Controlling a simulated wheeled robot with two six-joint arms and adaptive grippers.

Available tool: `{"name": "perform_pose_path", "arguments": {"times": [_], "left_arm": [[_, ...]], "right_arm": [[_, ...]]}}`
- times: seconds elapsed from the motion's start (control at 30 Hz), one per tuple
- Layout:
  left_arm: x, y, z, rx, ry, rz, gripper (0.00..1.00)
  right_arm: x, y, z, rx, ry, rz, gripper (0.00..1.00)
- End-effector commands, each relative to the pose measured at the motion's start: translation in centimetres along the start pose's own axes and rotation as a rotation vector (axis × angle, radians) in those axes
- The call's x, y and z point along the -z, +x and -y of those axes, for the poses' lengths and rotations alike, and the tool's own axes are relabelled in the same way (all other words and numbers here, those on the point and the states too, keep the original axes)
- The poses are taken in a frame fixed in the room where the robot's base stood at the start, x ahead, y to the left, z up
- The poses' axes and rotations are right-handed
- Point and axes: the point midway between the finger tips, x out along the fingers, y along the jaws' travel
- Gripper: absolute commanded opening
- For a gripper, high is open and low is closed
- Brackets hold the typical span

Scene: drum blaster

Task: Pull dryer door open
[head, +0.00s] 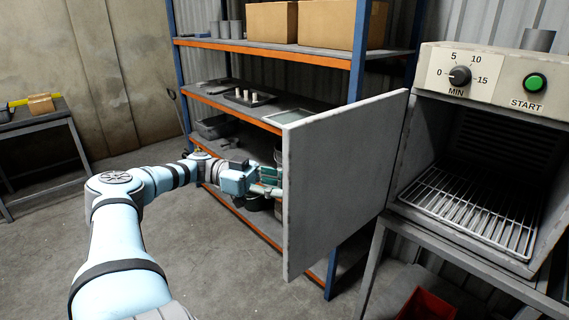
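The dryer (487,72) stands at the right, a grey box with a dial and a green START button. Its grey door (340,185) is swung wide open on the left side of the chamber, its face roughly toward me. The wire rack (478,208) inside is in plain view and looks empty. My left gripper (270,181) reaches in from the left to just beside the door's free left edge. Its fingertips are partly hidden there, so I cannot tell whether they touch the door or how far apart they are. My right gripper is out of view.
A shelf unit with an orange-edged top shelf (262,49) stands behind the door, holding cardboard boxes (272,22) and trays. The dryer rests on a metal stand (455,262) above a red bin (428,304). A small table (35,122) is at the far left. Floor at the left is clear.

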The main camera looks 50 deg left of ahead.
Motion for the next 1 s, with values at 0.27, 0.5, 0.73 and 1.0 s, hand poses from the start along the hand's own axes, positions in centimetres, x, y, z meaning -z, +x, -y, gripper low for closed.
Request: {"name": "perform_pose_path", "arguments": {"times": [0.27,0.5,0.73,1.0], "left_arm": [[0.1,-0.3,0.1,0.001,0.005,-0.003,0.31],[0.2,-4.3,0.2,0.006,0.012,-0.008,0.31],[0.1,-7.0,0.2,0.006,0.012,-0.001,0.31],[-0.1,-7.5,0.0,-0.002,-0.002,-0.001,0.31]], "right_arm": [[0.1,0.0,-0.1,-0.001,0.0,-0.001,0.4],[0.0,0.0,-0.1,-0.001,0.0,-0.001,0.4],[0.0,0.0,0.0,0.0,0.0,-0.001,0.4],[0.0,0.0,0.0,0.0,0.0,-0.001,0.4]]}}
